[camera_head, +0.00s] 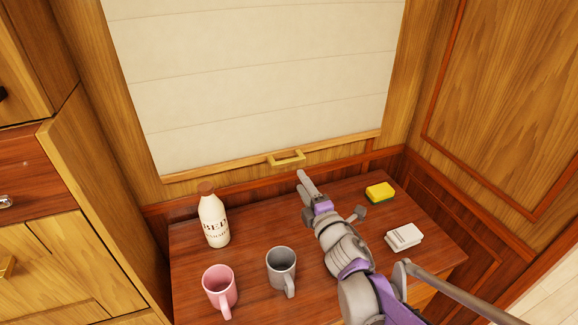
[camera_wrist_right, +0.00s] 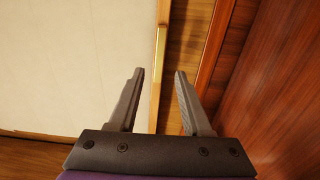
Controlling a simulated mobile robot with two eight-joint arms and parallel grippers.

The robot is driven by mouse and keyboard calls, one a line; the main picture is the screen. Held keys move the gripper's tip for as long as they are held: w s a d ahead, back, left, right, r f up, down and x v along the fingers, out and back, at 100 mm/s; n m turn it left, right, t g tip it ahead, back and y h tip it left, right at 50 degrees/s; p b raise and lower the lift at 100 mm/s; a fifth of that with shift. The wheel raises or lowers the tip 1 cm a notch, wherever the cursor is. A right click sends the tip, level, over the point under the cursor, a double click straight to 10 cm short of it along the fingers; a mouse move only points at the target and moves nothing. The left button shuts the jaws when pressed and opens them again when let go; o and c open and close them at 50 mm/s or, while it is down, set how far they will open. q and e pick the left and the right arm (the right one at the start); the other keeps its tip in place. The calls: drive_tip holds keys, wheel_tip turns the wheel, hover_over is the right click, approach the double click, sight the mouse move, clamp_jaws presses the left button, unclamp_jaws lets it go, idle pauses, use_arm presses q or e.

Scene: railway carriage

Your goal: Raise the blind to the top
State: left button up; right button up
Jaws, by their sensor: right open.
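The cream blind (camera_head: 260,75) hangs down over the window, with its wooden bottom rail (camera_head: 220,173) a little above the table. A brass handle (camera_head: 287,158) is fixed at the middle of that rail. My right gripper (camera_head: 304,182) is just below and to the right of the handle in the head view. In the right wrist view, the right gripper (camera_wrist_right: 159,73) is open and empty. A golden strip, which looks like the handle (camera_wrist_right: 160,60), lies in line with the gap between its fingers; I cannot tell how far ahead it is. My left gripper is not in view.
On the wooden table (camera_head: 340,195) stand a bottle (camera_head: 213,218), a pink mug (camera_head: 220,288) and a grey mug (camera_head: 282,268), left of my right arm. A yellow sponge (camera_head: 380,193) and a white block (camera_head: 404,237) lie to its right. Wooden cabinets (camera_head: 40,250) line the left.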

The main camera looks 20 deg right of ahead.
sight(289, 164)
drive_tip(key=w, duration=1)
drive_tip(key=shift+w+d, duration=0.15)
drive_tip(key=shift+d, duration=0.05)
drive_tip(key=shift+c, duration=0.3)
clamp_jaws()
idle(0.8)
